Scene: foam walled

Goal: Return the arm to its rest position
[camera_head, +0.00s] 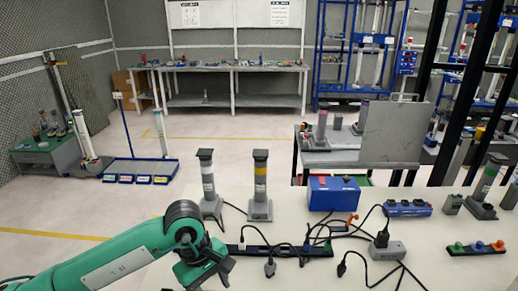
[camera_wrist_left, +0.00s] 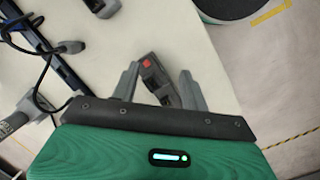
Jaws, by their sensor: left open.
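My left arm, green with a dark wrist, reaches in from the lower left in the head view. Its left gripper (camera_head: 205,270) is over the near left part of the white table (camera_head: 350,205), and the fingertips are hard to make out there. In the left wrist view the two grey fingers of the left gripper (camera_wrist_left: 160,70) stand apart. A dark grey device with a red button (camera_wrist_left: 152,76) shows between them; I cannot tell how far below the fingers it is. My right gripper is in neither view.
A black power strip (camera_head: 285,250) and tangled cables lie beside the left gripper. Two posts, one white-banded (camera_head: 207,182) and one yellow-banded (camera_head: 260,185), stand behind it. A blue box (camera_head: 333,194) and a grey adapter (camera_head: 383,250) are further right. Floor left of the table is open.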

